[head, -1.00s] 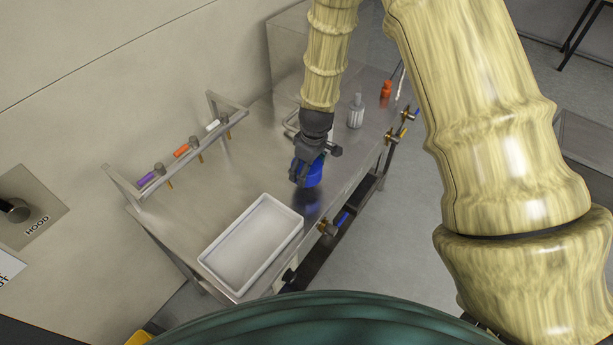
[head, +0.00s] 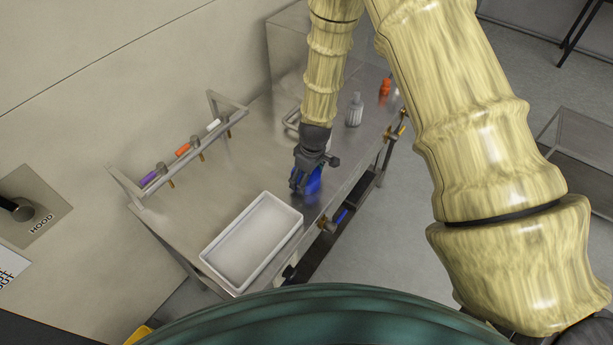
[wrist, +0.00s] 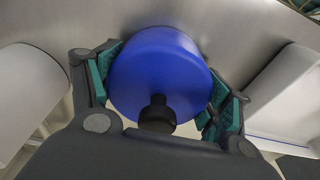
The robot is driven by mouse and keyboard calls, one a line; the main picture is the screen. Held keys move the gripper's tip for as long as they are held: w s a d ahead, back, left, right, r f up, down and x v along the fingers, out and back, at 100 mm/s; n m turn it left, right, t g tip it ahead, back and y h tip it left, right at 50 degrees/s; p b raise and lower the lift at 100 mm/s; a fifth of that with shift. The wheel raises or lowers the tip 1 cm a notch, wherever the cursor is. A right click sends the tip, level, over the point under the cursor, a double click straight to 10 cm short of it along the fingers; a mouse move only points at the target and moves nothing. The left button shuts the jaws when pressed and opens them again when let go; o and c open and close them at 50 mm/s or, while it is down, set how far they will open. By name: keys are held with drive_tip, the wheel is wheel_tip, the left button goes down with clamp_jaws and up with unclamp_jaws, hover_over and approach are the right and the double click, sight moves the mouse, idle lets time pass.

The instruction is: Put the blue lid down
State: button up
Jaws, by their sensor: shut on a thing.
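The blue lid (wrist: 165,72) is a round blue disc with a black knob, seen close up in the wrist view. My gripper (wrist: 163,90) is shut on it, with its teal finger pads against the left and right sides of the rim. In the head view my gripper (head: 307,184) is low over the steel bench, and the lid (head: 313,182) shows partly behind the fingers. A blue reflection lies on the bench just below it. I cannot tell whether the lid touches the bench.
The steel bench (head: 215,180) carries a white tray (head: 208,258) in front of my gripper. A grey bottle (head: 355,110) and an orange bottle (head: 385,88) stand toward the back right. A rail with valves (head: 180,150) runs along the left. Valves line the right edge.

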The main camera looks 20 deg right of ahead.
drive_tip(key=shift+f, duration=0.15)
drive_tip(key=o, duration=1)
drive_tip(key=shift+o, duration=0.2)
drive_tip(key=shift+r, duration=0.3)
wheel_tip(320, 180, up, 12)
drive_tip(key=s+b, duration=0.1)
drive_tip(key=b, duration=0.3)
drive_tip(key=shift+d+f, duration=0.15)
drive_tip(key=shift+d, duration=0.3)
